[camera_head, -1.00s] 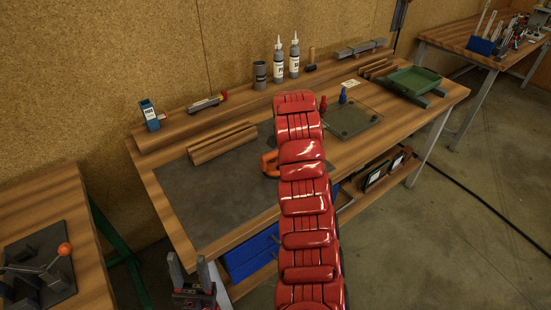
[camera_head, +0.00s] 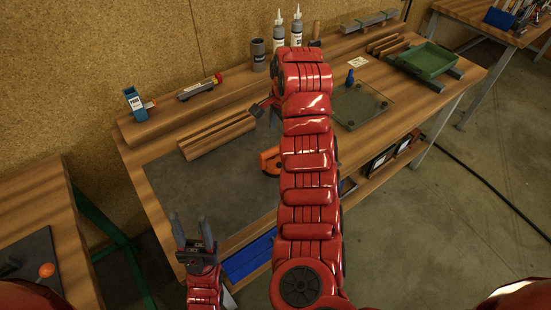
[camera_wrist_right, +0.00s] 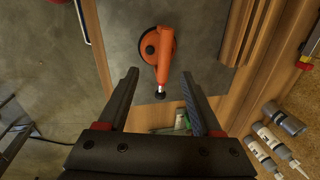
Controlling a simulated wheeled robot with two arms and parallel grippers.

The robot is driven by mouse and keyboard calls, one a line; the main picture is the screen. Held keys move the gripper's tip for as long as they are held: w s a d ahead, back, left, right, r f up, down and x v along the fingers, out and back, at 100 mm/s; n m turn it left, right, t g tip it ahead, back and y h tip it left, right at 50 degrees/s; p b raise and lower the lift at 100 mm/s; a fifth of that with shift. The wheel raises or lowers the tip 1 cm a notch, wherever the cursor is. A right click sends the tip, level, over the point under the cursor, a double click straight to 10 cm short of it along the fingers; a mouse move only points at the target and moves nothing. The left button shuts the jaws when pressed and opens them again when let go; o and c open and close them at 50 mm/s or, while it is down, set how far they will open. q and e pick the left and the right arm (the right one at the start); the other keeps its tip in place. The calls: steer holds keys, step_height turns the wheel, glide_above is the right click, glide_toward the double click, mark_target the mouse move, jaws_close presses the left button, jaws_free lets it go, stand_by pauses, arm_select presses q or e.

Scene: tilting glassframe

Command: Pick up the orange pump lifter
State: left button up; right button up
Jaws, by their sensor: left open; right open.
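The orange pump lifter (camera_head: 270,160) lies on the grey mat (camera_head: 212,190) of the workbench, and its right part is hidden behind my right arm in the head view. In the right wrist view the orange pump lifter (camera_wrist_right: 164,52) shows whole, with a round end, a long body and a black knob. My right gripper (camera_wrist_right: 160,75) is open and empty, with the lifter apart from it, beyond and between its fingertips. In the head view the right gripper is mostly hidden by the arm. My left gripper (camera_head: 191,217) is open and empty at the bench's front edge.
Wooden strips (camera_head: 217,137) lie behind the mat. Bottles (camera_head: 279,45), a grey cup (camera_head: 258,55) and a blue box (camera_head: 135,103) stand at the back. A glass plate (camera_head: 361,105) and a green tray (camera_head: 427,60) lie to the right. A blue bin (camera_head: 250,258) sits below.

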mark_target(273, 149)
steer(key=f, duration=0.2)
steer(key=w+f, duration=0.1)
steer(key=f, duration=0.5)
steer(key=shift+w+a+b, duration=0.3)
steer(key=shift+a, duration=0.1)
steer(key=shift+w+a+f, duration=0.1)
steer(key=f+p, duration=0.2)
steer(key=w+f, duration=0.1)
steer(key=shift+w+a+f+p, duration=0.1)
steer(key=shift+a+f+p, duration=0.1)
steer(key=shift+a+p, duration=0.15)
steer(key=shift+w+f, duration=0.1)
steer(key=shift+f, duration=0.55)
steer(key=shift+c, duration=0.4)
jaws_close()
